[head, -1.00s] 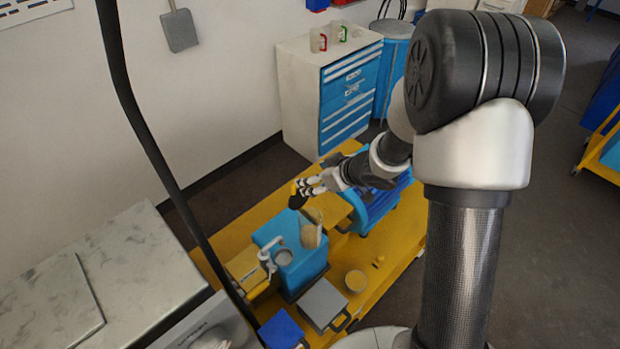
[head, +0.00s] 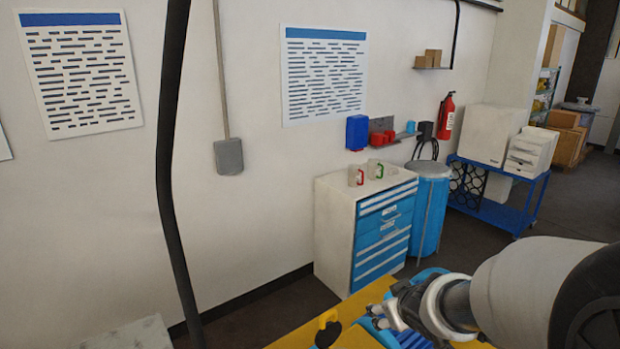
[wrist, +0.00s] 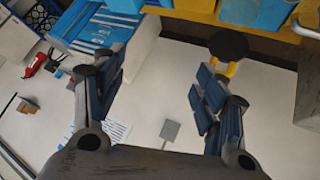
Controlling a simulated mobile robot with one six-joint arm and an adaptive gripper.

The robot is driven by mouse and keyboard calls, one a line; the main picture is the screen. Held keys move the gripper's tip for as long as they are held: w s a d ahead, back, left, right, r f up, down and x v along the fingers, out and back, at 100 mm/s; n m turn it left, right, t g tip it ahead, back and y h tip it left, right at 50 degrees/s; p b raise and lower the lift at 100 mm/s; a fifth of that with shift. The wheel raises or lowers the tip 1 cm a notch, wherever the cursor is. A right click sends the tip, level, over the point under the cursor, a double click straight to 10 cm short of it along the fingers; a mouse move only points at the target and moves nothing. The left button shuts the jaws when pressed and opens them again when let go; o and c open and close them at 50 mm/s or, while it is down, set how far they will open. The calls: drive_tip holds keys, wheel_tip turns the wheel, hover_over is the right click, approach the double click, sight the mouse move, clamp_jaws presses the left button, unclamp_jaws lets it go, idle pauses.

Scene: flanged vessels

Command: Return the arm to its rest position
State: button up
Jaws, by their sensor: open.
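My gripper (head: 378,316) is low in the head view, right of centre, with my arm reaching in from the lower right. In the wrist view my gripper (wrist: 157,72) has its two dark, blue-padded fingers spread wide, with nothing held between them. A black and yellow part (head: 328,328) is just left of my gripper in the head view. It also shows in the wrist view (wrist: 228,46), beyond the right finger and apart from it.
The yellow bench (head: 358,299) lies below my gripper. A blue-and-white drawer cabinet (head: 335,235) with jugs on top stands behind it, beside a blue drum (head: 430,215). A dark cable (head: 168,160) hangs at left. A blue cart (head: 490,205) stands at right.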

drive_tip(key=s+a+f+m+g+b, duration=0.1)
drive_tip(key=s+f+b, duration=0.3)
drive_tip(key=s, duration=0.5)
drive_tip(key=s+a+f+m+g+b, duration=0.1)
drive_tip(key=s+f+b, duration=0.2)
drive_tip(key=s+b, duration=0.4)
drive_tip(key=s+a+f+m+g+b, duration=0.2)
drive_tip(key=s+f+b, duration=0.2)
drive_tip(key=s, duration=0.8)
drive_tip(key=shift+f+b, duration=0.3)
drive_tip(key=shift+b, duration=0.55)
